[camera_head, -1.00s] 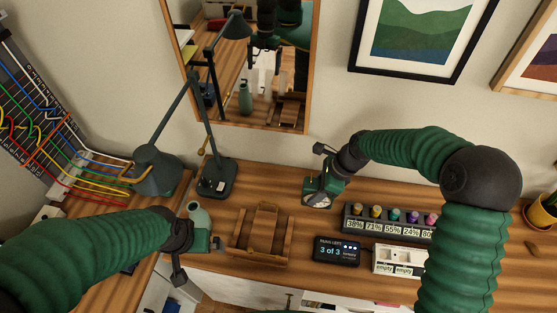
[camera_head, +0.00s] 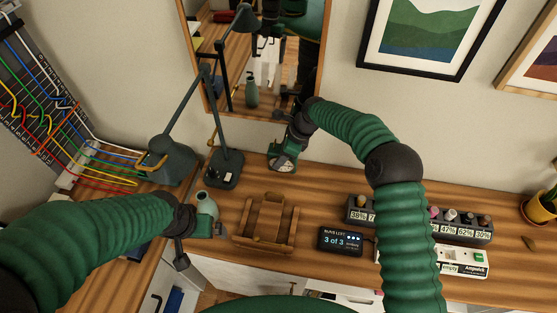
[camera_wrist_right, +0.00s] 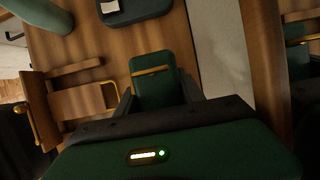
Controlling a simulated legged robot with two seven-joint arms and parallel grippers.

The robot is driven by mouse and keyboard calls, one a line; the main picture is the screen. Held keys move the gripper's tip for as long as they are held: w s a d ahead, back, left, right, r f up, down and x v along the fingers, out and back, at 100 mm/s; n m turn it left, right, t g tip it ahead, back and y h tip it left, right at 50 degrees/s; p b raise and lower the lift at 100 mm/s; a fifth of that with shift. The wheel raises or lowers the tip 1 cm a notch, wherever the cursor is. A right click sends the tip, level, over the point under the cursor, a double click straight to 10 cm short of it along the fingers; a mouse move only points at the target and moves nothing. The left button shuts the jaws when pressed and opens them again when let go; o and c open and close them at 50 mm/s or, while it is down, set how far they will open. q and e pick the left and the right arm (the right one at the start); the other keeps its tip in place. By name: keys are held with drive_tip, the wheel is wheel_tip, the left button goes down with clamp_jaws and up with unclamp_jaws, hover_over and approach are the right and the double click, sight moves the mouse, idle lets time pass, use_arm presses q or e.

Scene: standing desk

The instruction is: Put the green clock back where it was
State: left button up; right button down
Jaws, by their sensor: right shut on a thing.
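The green clock (camera_head: 284,163) has a round pale face and is at the back of the desk, just right of the lamp base and below the mirror. My right gripper (camera_head: 287,150) is shut on it. In the right wrist view the clock (camera_wrist_right: 155,78) shows as a green block with a brass strip, between the two dark fingers. I cannot tell whether the clock touches the desk. My left gripper (camera_head: 205,229) is at the front left, beside a pale green vase (camera_head: 206,201); its fingers are too unclear to judge.
A dark desk lamp (camera_head: 222,168) stands left of the clock. A wooden stand (camera_head: 265,222) lies in front. A display reading 3 of 3 (camera_head: 340,240), a rack of small bottles (camera_head: 465,227) and a white tray (camera_head: 470,263) are to the right. A mirror (camera_head: 240,100) hangs behind.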

drive_tip(key=shift+w+a, duration=0.25)
drive_tip(key=shift+a, duration=0.15)
drive_tip(key=f, duration=0.3)
drive_tip(key=shift+w+a+f+p, duration=0.1)
drive_tip(key=shift+w+f+p, duration=0.1)
drive_tip(key=shift+f+p, duration=0.15)
drive_tip(key=shift+d, duration=0.35)
drive_tip(key=c, duration=1.1)
unclamp_jaws()
drive_tip(key=shift+f, duration=0.1)
drive_tip(key=shift+o, duration=1.9)
drive_tip(key=shift+a, duration=0.3)
